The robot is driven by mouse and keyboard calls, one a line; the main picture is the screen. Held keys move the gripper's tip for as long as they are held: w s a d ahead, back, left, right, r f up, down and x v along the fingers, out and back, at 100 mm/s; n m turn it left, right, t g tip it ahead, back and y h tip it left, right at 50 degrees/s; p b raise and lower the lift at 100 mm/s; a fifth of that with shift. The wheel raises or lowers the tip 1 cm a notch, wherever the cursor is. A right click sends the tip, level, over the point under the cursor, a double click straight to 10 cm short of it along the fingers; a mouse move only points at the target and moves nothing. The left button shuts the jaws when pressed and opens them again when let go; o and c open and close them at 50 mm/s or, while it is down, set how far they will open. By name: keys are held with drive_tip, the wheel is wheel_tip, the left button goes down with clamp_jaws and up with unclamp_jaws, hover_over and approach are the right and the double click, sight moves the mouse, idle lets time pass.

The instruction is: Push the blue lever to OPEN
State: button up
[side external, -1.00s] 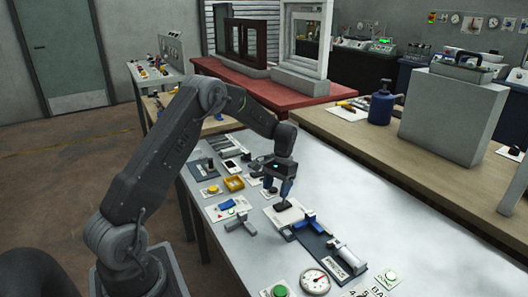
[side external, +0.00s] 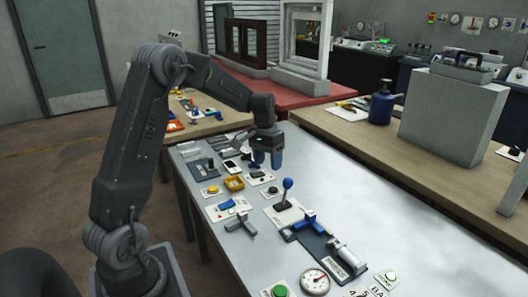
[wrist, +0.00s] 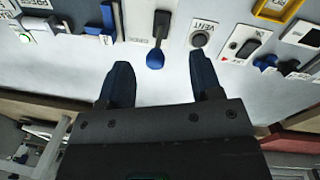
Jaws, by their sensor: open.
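The blue lever (side external: 287,184) has a round blue knob on a dark stem, rising from a dark base on a white plate. In the side external view it stands nearly upright with a slight lean to the right. In the wrist view its blue knob (wrist: 155,60) shows between and beyond my fingers, beside small lettering too blurred to read surely. My gripper (side external: 266,161) is open and empty, pointing down above the table, behind and above the lever. In the wrist view the two dark blue fingers (wrist: 162,69) are spread apart, with no visible contact with the knob.
Nearer the camera are a blue-handled device (side external: 306,221) and a round gauge (side external: 314,281). The bare tabletop (side external: 385,215) is clear on the right.

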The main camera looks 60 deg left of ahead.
sight(286, 191)
drive_tip(key=s+d+r+m+t, duration=0.1)
drive_tip(key=s+d+r, duration=0.4)
drive_tip(key=d+r, duration=0.1)
drive_tip(key=s+d+r+m+t+y, duration=0.1)
drive_tip(key=s+d+r, duration=0.3)
drive_tip(key=d+r, duration=0.2)
drive_tip(key=shift+s+d+r, duration=0.15)
drive_tip(key=shift+s+d, duration=0.2)
drive_tip(key=shift+d, duration=0.85)
